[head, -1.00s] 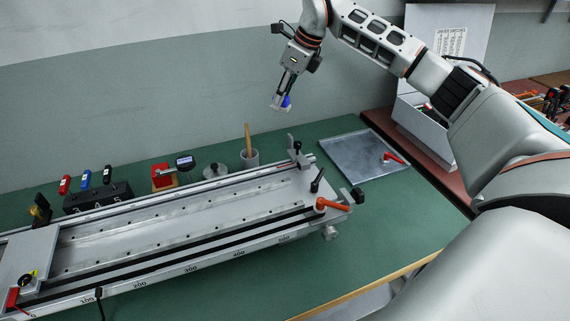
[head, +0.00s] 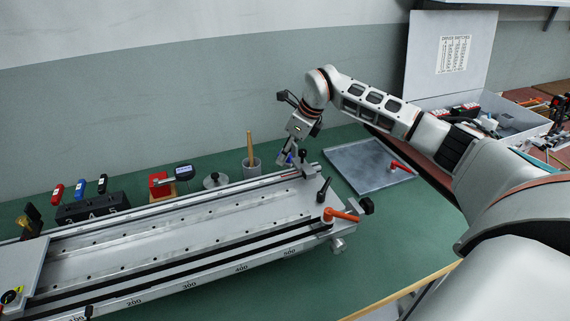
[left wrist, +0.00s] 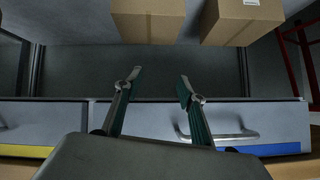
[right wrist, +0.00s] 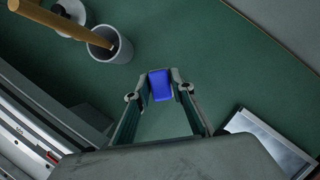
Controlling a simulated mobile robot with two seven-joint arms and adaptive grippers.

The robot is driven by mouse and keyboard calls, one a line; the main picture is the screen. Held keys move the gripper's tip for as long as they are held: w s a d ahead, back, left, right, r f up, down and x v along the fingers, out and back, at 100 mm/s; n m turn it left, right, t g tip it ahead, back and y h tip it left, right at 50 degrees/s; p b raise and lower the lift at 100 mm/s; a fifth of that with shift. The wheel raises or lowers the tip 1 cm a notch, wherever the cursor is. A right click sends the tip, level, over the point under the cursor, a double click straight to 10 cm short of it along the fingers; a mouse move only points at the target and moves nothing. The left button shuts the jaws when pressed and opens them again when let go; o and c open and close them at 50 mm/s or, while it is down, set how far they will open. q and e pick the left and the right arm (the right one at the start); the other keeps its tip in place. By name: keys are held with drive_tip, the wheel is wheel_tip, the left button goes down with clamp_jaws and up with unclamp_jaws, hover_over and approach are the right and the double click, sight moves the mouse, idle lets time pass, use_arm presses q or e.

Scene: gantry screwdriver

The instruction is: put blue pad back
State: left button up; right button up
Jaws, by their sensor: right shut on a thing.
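The blue pad (right wrist: 160,85) is held between the fingertips of my right gripper (right wrist: 160,88), seen in the right wrist view above the green bench top. In the head view my right gripper (head: 287,158) is low behind the far right end of the gantry rail, with a bit of the blue pad (head: 291,157) showing. Whether the pad touches the bench is unclear. My left gripper (left wrist: 158,90) is open and empty in the left wrist view, in front of a drawer unit, and does not show in the head view.
The gantry rail (head: 190,235) runs across the bench. A grey cup with a wooden handle (head: 251,165) stands left of my right gripper. A metal tray (head: 350,175) with a red-handled tool lies to the right. A block with several coloured tools (head: 92,207) is far left.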

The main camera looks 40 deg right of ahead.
sight(286, 163)
wheel_tip(286, 163, down, 4)
drive_tip(key=shift+r, duration=0.2)
drive_tip(key=o, duration=1)
